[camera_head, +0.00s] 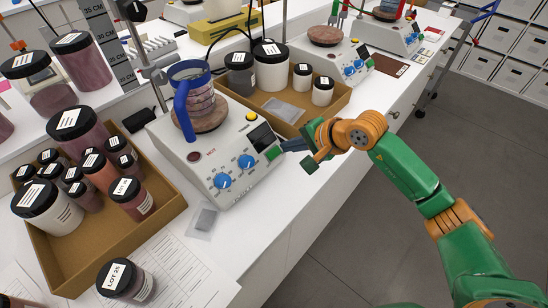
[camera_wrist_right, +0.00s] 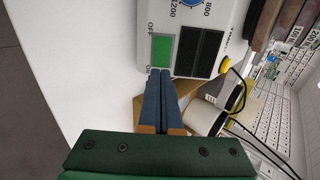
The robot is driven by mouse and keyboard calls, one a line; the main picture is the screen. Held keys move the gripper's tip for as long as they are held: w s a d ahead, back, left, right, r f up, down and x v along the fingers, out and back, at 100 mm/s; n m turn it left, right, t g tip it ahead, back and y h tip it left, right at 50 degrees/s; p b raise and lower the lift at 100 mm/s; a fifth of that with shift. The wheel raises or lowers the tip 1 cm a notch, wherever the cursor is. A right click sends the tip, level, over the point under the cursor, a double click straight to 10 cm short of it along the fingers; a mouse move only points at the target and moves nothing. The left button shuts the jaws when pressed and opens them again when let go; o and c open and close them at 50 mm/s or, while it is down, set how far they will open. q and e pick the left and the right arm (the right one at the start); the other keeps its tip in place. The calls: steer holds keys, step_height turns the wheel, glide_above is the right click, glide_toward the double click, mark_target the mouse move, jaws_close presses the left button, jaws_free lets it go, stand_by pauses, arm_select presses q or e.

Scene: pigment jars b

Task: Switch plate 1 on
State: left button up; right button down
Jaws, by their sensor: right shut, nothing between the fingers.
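The nearest hotplate (camera_head: 218,150) stands on the white bench, with two blue knobs, a dark display and a green rocker switch (camera_head: 273,153) at its right front corner. I cannot read a plate number on it. In the right wrist view the green switch (camera_wrist_right: 161,50) lies between "OFF" and "ON" marks; its tilt is unclear. My right gripper (camera_head: 290,146) is shut and empty, its blue fingertips (camera_wrist_right: 160,72) at the switch's ON-side edge. I cannot tell whether they touch it. My left gripper is not in view.
A cardboard tray (camera_head: 165,222) of pigment jars stands left of the hotplate. Another tray (camera_head: 338,101) with white jars is behind it. A second hotplate (camera_head: 340,58) stands farther back. A loose jar (camera_head: 126,283) is at the front; open floor lies right of the bench.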

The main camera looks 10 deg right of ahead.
steer(key=shift+s, duration=0.1)
stand_by(0.3)
steer(key=shift+w+a+f+b, duration=0.2)
steer(key=shift+w+f+b, duration=0.15)
steer(key=shift+b, duration=0.15)
steer(key=shift+r, duration=0.2)
steer(key=b+v, duration=0.1)
steer(key=v, duration=1)
steer(key=shift+f, duration=0.1)
